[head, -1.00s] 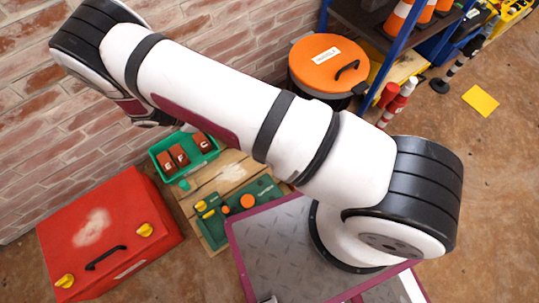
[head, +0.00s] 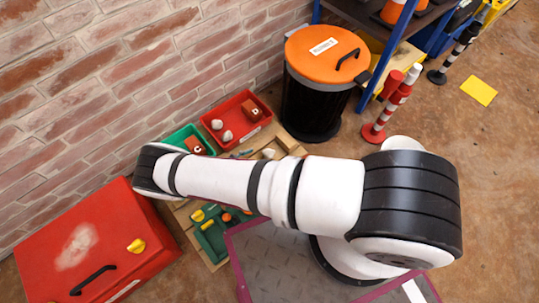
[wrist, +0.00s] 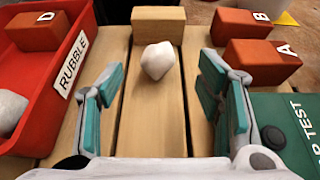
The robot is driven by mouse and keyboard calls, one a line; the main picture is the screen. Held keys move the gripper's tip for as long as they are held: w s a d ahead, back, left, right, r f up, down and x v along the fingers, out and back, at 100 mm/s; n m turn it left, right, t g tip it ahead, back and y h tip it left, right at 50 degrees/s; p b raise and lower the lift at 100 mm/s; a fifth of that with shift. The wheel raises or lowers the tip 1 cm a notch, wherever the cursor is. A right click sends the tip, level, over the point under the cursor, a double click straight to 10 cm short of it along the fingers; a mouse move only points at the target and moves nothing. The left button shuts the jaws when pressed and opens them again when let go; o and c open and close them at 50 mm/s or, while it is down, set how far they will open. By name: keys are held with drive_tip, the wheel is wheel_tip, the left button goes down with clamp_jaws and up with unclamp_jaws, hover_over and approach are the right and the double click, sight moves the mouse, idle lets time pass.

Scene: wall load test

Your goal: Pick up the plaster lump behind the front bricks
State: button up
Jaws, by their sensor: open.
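A whitish plaster lump (wrist: 158,60) lies on the wooden planks in the wrist view, just in front of a plain wooden block (wrist: 158,22). The lump also shows in the head view (head: 268,153), beyond my arm. My gripper (wrist: 160,80) is open and empty, one teal-padded finger on each side, with the lump between and slightly beyond the fingertips. Red bricks A (wrist: 262,62) and B (wrist: 243,27) stand to the right of the lump. In the head view my arm hides my gripper and those bricks.
The red RUBBLE bin (wrist: 65,66) stands close beside the left finger, holding brick D (wrist: 32,30) and a white lump (wrist: 10,110). A green test panel (wrist: 290,115) lies at the right. An orange-lidded black drum (head: 315,95) stands behind the planks.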

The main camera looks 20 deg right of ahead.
sight(268, 151)
drive_tip(key=b+x, duration=0.3)
drive_tip(key=x, duration=0.5)
drive_tip(key=shift+w+d, duration=0.15)
drive_tip(key=shift+w, duration=0.05)
drive_tip(key=c, duration=1.3)
